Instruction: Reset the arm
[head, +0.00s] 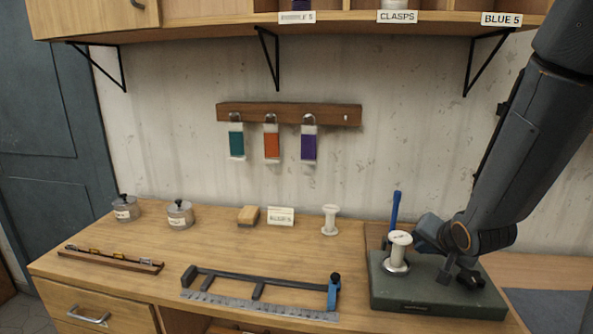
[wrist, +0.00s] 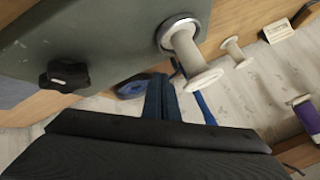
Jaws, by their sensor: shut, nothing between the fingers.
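My gripper shows in the wrist view (wrist: 163,80) with its two dark blue fingers pressed together and nothing between them. In the head view my arm comes down from the upper right, and my gripper (head: 423,243) is over the dark green base block (head: 437,299), just right of a white spool (head: 399,250) standing upright on the block's metal ring. The spool also shows in the wrist view (wrist: 190,55), beyond the fingertips and to their right. I cannot tell whether the fingers touch anything.
A black knob (head: 469,277) sits on the block. A blue-handled tool (head: 395,208) stands behind it. Another white spool (head: 330,220), a label card, a tan block (head: 249,215) and two lidded jars stand at the back. A clamp frame (head: 260,279) and ruler lie in front. Colour swatches hang above.

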